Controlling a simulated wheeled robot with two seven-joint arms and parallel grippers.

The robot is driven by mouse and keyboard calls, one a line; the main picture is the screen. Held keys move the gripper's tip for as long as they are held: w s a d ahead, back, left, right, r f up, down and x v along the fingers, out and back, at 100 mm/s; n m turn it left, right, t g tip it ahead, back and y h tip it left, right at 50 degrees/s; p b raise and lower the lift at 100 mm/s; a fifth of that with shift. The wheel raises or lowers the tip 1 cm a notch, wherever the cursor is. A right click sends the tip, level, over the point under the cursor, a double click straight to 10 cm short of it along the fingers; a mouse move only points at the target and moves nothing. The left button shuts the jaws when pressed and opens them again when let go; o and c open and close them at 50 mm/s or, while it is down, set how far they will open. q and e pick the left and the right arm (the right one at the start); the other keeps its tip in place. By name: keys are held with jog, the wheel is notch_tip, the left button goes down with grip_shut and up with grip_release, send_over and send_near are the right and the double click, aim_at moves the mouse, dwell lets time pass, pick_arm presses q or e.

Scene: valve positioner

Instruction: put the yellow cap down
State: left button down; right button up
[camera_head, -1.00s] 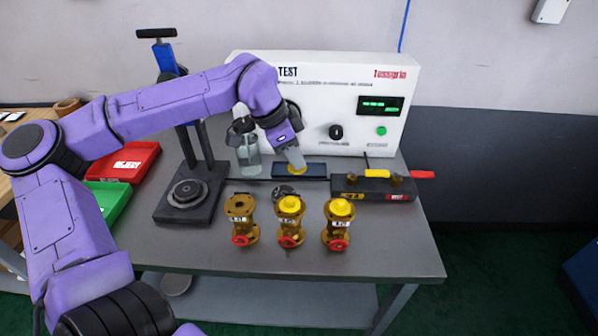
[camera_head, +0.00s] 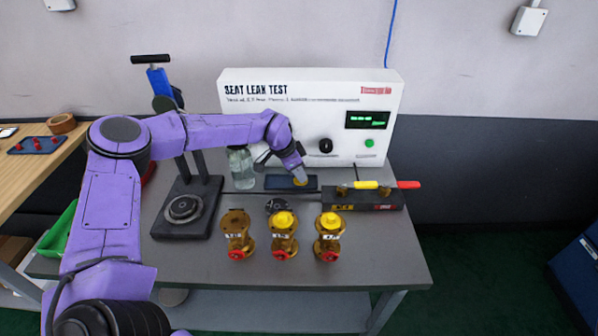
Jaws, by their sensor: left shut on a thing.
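The yellow cap (camera_head: 300,183) is small and sits at the tips of my left gripper (camera_head: 299,178), which is shut on it. Cap and gripper are over the right part of a dark blue tray (camera_head: 276,183) in front of the white test unit. I cannot tell whether the cap touches the tray. Three brass valves stand in a row nearer the front: the left one (camera_head: 237,238) has no yellow cap on top, while the middle one (camera_head: 284,219) and the right one (camera_head: 330,222) have yellow tops. My right gripper is not in view.
The white test unit (camera_head: 310,110) stands behind the tray. A glass jar (camera_head: 241,168) and a press stand (camera_head: 184,209) are to the left. A dark fixture with a red-ended lever (camera_head: 365,198) is to the right. The table's front right (camera_head: 375,255) is clear.

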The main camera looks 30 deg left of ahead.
pick_arm(q)
jog(key=shift+f, duration=0.25)
jog(key=c, duration=1.4)
grip_release()
jog(key=b+v, duration=0.1)
jog(key=v, duration=1.1)
